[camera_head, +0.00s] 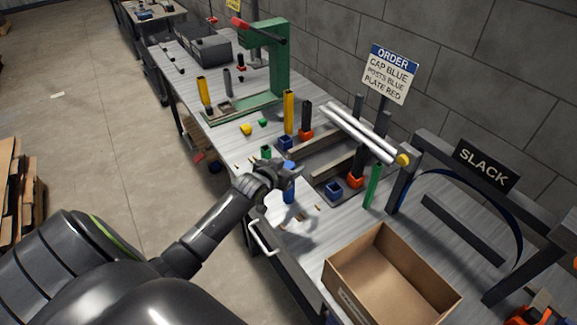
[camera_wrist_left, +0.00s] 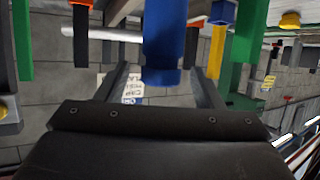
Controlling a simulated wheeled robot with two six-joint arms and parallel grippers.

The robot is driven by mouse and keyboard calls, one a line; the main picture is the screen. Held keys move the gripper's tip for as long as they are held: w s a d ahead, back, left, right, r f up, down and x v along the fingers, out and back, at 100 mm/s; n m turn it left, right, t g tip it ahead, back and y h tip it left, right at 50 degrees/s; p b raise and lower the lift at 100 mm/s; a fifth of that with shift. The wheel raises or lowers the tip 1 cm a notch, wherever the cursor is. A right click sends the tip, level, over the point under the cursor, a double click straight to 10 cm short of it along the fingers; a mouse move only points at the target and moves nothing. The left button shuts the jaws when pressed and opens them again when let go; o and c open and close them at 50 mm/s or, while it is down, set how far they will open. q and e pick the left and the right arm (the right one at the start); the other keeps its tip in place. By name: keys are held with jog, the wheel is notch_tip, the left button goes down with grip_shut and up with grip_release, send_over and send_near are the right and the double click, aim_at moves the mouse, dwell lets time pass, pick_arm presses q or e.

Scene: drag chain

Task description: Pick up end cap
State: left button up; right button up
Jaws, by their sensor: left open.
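The order sign (camera_head: 389,73) reads cap blue, posts blue, plate red. An upright blue cylindrical piece (camera_head: 289,190) stands near the table's front edge. My left gripper (camera_head: 290,172) is at its upper part, with its fingers apart. In the left wrist view the blue piece (camera_wrist_left: 165,35) shows between the two spread fingers (camera_wrist_left: 160,88); contact cannot be told. Small blue blocks stand behind it (camera_head: 285,142) and to its right (camera_head: 333,190). Which blue piece is the end cap cannot be told for sure. My right gripper is out of view.
An open cardboard box (camera_head: 390,277) stands at the front right. A green post (camera_head: 372,187), a yellow post (camera_head: 289,112) and a rack with silver rods (camera_head: 355,130) stand close by. A green press (camera_head: 275,70) is farther back. A slack sign (camera_head: 485,163) hangs at right.

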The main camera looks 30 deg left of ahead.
pick_arm(q)
jog(key=shift+w+f, duration=0.2)
jog(key=shift+w, duration=0.2)
jog(key=shift+c, duration=0.3)
jog(key=c, duration=1.1)
jog(key=shift+o, duration=0.2)
jog(key=shift+r, duration=0.1)
